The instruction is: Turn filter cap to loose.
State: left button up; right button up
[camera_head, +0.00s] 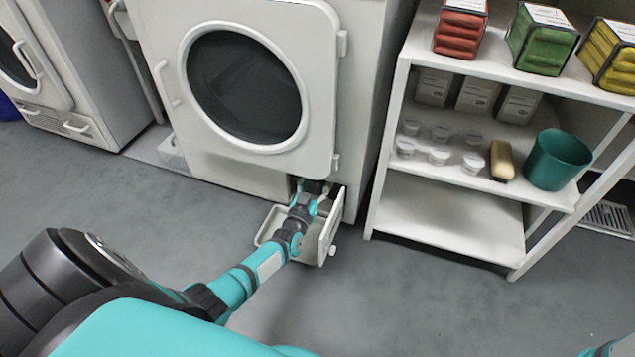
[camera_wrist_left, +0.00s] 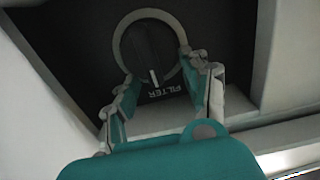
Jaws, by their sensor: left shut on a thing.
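The dark filter cap (camera_wrist_left: 148,45) sits inside a pale grey ring in the recess low on the front of the white washing machine (camera_head: 150,35). A short white mark on the cap points down toward the word FILTER in the left wrist view. My left gripper (camera_head: 308,194) reaches into this recess. In the left wrist view its two fingers (camera_wrist_left: 160,72) close on the cap from both sides; the exact finger contact is dark and partly hidden. In the head view the cap is hidden behind the gripper. My right gripper is not in view.
An open white flap (camera_head: 325,232) stands around my left wrist below the recess. A white shelf (camera_head: 455,215) to the right holds folded workwear, boxes, small cups, a tan object (camera_head: 502,160) and a green bucket (camera_head: 556,160). The grey floor in front is clear.

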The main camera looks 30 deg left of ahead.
aim_at(312, 184)
pick_arm(q)
jog(key=shift+d, duration=0.1)
jog(key=n, duration=0.2)
jog(key=n+b, duration=0.1)
jog(key=n, duration=0.1)
jog(key=shift+a+f, duration=0.2)
jog(key=shift+a, duration=0.1)
jog(key=n, duration=0.3)
jog(key=n+b, duration=0.1)
jog(key=shift+s+a+f+n, duration=0.1)
jog(key=shift+a+f+n, duration=0.2)
jog(key=shift+a, duration=0.05)
jog(key=n, duration=0.1)
jog(key=n+b, duration=0.1)
jog(key=n, duration=0.1)
jog(key=f+n+b, duration=0.1)
jog(key=n, duration=0.1)
jog(key=shift+a, duration=0.3)
jog(key=shift+f+n+b, duration=0.15)
jog(key=shift+n+b, duration=0.4)
jog(key=shift+n, duration=0.5)
jog(key=shift+f+n+b, duration=0.1)
jog(key=shift+n+b, duration=0.4)
jog(key=shift+n, duration=0.55)
jog(key=shift+a, duration=0.1)
jog(key=o, duration=1.3)
jog(key=shift+c, duration=0.2)
jog(key=shift+a, duration=0.1)
jog(key=shift+s+f, duration=0.1)
jog(key=shift+s, duration=0.05)
